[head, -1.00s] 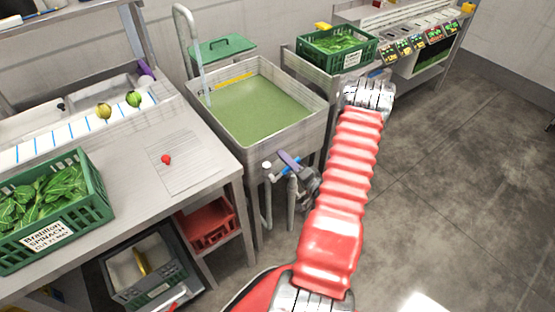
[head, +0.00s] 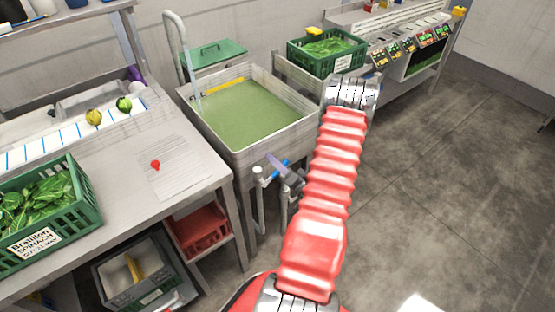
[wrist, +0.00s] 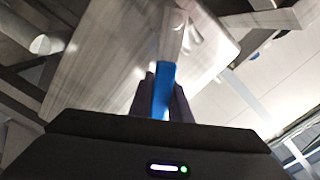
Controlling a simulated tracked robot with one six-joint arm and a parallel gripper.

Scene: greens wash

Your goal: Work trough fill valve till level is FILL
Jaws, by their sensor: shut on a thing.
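The trough (head: 290,134) is a pale, square-sided basin holding green-tinted water (head: 250,115). A yellow strip (head: 226,87) runs along its back inner wall, with a small FILL-like mark near its left end. The water surface lies close below this strip; the exact gap is too small to tell. The blue valve handle (head: 283,162) is on grey pipework below the trough's front wall. In the wrist view, my gripper (wrist: 164,86) is shut on the blue handle (wrist: 162,92), with a dark finger on each side.
A steel table (head: 205,165) stands left of the trough with a green spinach crate (head: 75,215) and a red item (head: 155,165). A red bin (head: 203,230) sits below it. Another greens crate (head: 327,52) is behind the trough. The floor to the right is clear.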

